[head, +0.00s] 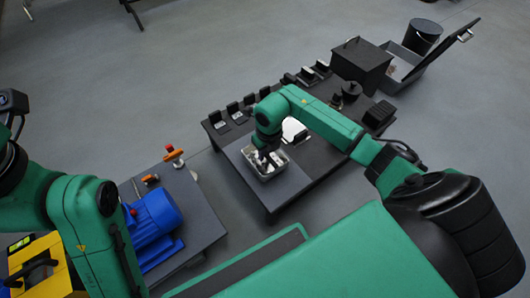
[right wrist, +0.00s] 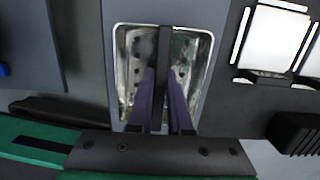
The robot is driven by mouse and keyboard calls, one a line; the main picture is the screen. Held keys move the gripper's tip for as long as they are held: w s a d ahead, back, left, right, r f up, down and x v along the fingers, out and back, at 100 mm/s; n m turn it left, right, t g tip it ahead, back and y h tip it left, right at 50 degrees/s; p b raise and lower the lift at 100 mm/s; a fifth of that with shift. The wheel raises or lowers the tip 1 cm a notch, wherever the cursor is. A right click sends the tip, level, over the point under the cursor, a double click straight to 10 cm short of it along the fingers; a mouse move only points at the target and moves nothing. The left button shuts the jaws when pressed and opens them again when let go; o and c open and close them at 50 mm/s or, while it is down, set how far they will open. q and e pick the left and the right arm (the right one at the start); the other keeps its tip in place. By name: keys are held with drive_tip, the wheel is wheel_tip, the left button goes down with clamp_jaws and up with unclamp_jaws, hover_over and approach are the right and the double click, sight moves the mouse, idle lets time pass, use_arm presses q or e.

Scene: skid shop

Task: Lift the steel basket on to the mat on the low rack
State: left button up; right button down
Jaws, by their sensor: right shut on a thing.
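The steel basket (head: 270,177), a small open metal tray with perforated walls, is at the near left end of the low black rack (head: 325,158). It is over the grey mat (head: 283,197); I cannot tell whether it rests on it or hangs just above. My right gripper (head: 265,156) is at the basket from above. In the right wrist view, the gripper (right wrist: 162,88) is shut on the dark bar across the middle of the basket (right wrist: 125,65). The fingers hide part of the basket's inside. My left arm shows at the left, but its gripper is out of view.
A black box (head: 361,66) and several small dark items stand along the rack's far side. A white panel (head: 294,130) lies behind my right forearm. A grey bin (head: 403,65) with a raised lid stands beyond. A blue motor (head: 154,222) sits on another table at the left.

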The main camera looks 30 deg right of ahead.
drive_tip(key=shift+f, duration=0.4)
idle(0.6)
drive_tip(key=shift+f, duration=0.25)
drive_tip(key=shift+c, duration=1.4)
unclamp_jaws()
